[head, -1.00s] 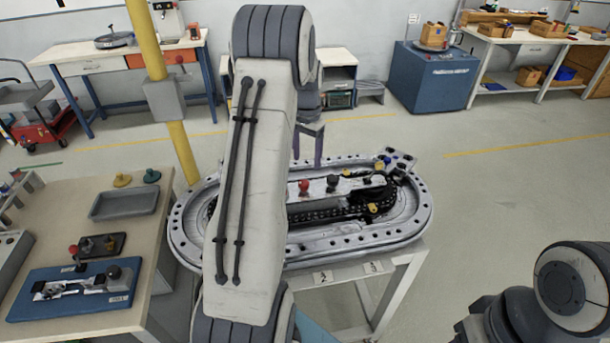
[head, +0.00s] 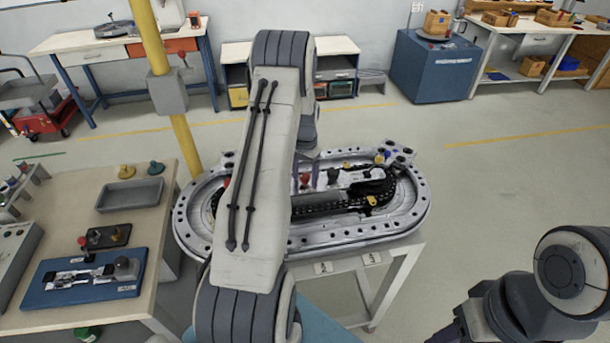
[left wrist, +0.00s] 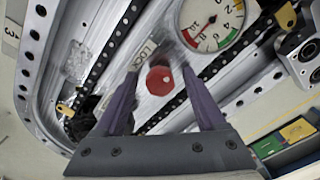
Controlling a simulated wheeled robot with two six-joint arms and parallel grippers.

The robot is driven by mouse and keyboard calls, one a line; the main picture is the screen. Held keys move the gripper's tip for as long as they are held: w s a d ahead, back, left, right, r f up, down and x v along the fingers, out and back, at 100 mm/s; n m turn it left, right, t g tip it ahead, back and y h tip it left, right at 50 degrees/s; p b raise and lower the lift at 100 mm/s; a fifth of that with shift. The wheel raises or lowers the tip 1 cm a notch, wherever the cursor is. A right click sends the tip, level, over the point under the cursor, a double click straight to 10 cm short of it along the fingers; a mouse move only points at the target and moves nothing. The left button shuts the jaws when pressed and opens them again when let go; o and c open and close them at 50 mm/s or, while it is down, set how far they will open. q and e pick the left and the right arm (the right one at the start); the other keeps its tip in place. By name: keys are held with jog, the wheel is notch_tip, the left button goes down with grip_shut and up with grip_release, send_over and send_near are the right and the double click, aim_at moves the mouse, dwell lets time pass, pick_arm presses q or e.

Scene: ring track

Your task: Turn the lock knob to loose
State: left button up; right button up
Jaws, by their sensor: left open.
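The red lock knob (left wrist: 160,80) shows in the left wrist view beside a plate marked LOCK (left wrist: 143,54). My left gripper (left wrist: 160,88) is open, with one purple finger on each side of the knob. I cannot tell whether either finger touches it. In the head view, a red knob (head: 304,180) shows on the ring track (head: 405,228), just right of my left arm. The arm hides much of the track's left half and most of the gripper.
A round gauge (left wrist: 212,22) with coloured zones is close to the fingers. A black knob (head: 333,176) stands right of the red one. A workbench (head: 165,215) with a blue fixture (head: 60,298) is at left, near a yellow post (head: 185,150). Open floor lies right of the track.

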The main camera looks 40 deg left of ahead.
pick_arm(q)
jog(key=shift+c, duration=0.4)
grip_shut()
jog(key=shift+n, duration=0.3)
jog(key=n+b, duration=0.1)
jog(key=n, duration=0.2)
jog(key=shift+n, duration=0.3)
jog(key=n+b, duration=0.1)
jog(key=n, duration=0.3)
jog(key=shift+n, duration=0.3)
jog(key=n+b, duration=0.1)
jog(key=n, duration=0.7)
jog(key=shift+a+r+n, duration=0.1)
jog(key=shift+n, duration=0.6)
